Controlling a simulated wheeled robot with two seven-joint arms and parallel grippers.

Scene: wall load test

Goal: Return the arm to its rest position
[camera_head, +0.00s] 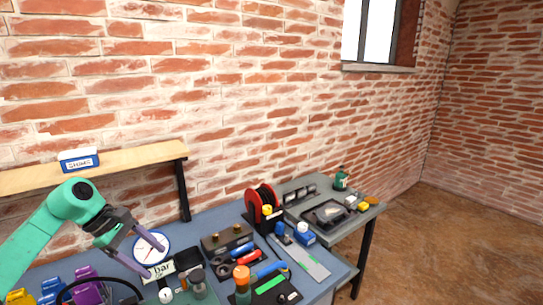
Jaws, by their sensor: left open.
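My left arm (40,232) is teal and comes in from the left edge, bent at a rounded elbow-like joint. My left gripper (143,254) is open, with two grey fingers apart and nothing seen between them. It hangs above the left part of the blue workbench (205,220), in front of a round white dial gauge (152,248), which it partly overlaps in the picture. Whether the fingers touch the gauge cannot be told. My right gripper is not in view.
A wooden shelf (130,165) with a blue-and-white box (79,160) is above the bench. Tools, a red cable reel (263,204) and blue and purple parts (88,288) crowd the bench. A grey side table (318,193) stands right; the floor (460,240) beyond is clear.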

